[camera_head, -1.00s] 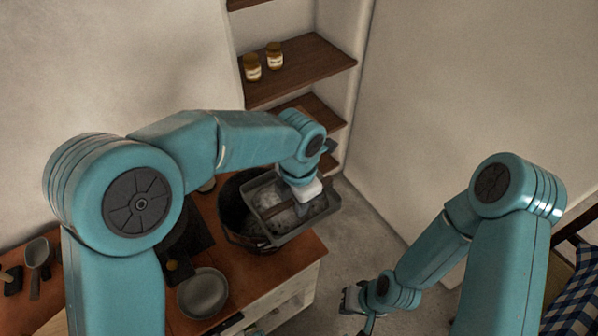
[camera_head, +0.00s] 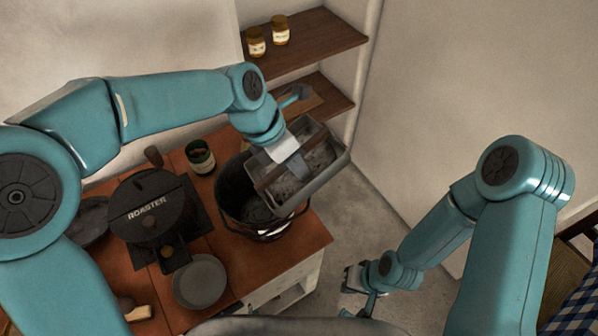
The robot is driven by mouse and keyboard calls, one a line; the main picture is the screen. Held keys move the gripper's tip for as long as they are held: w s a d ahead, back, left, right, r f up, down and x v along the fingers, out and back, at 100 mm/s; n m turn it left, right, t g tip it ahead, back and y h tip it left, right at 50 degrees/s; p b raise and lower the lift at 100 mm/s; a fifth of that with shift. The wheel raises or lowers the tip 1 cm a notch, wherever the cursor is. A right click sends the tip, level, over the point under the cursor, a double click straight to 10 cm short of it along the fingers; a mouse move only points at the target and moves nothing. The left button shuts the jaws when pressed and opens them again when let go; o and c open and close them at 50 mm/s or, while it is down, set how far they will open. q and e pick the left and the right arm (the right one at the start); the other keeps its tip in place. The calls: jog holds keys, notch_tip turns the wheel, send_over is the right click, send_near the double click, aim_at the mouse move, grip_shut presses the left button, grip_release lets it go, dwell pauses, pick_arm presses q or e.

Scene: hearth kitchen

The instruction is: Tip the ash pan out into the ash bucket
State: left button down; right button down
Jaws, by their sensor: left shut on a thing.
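The ash pan (camera_head: 318,181) is a grey rectangular tray with grey ash inside and a brown handle bar across it. My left gripper (camera_head: 284,160) is shut on this handle and holds the pan tilted, its near left end lower. The ash bucket (camera_head: 236,186) is a dark round pail on the wooden counter. The pan is above its right side and hides part of its opening. Some greyish matter shows inside the bucket. My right gripper (camera_head: 354,284) hangs low over the floor, away from the counter; its jaws are too small to read.
A black roaster (camera_head: 150,205) stands left of the bucket, with a green tin (camera_head: 200,157) behind. A grey plate (camera_head: 201,282) sits near the counter's front edge. Shelves with two jars (camera_head: 257,41) are at the back. The floor (camera_head: 365,215) right of the counter is clear.

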pick_arm(q)
jog(key=s+a+r+h+b, duration=0.1)
jog(key=b, duration=0.1)
jog(key=shift+a+h+b, duration=0.1)
jog(key=shift+h+b, duration=0.2)
jog(key=shift+b, duration=0.05)
jog(key=shift+w+a+r+h+b, duration=0.3)
jog(key=shift+w+a+h+b, duration=0.25)
jog(key=shift+h+b, duration=0.35)
jog(key=a+r+h, duration=0.1)
jog(key=a+r+h+b, duration=0.1)
jog(key=h, duration=0.1)
jog(key=shift+s+a, duration=0.2)
jog(key=shift+s, duration=0.2)
jog(key=shift+w+a+r+h+b, duration=0.15)
jog(key=shift+a+r+h+b, duration=0.3)
jog(key=shift+h, duration=0.45)
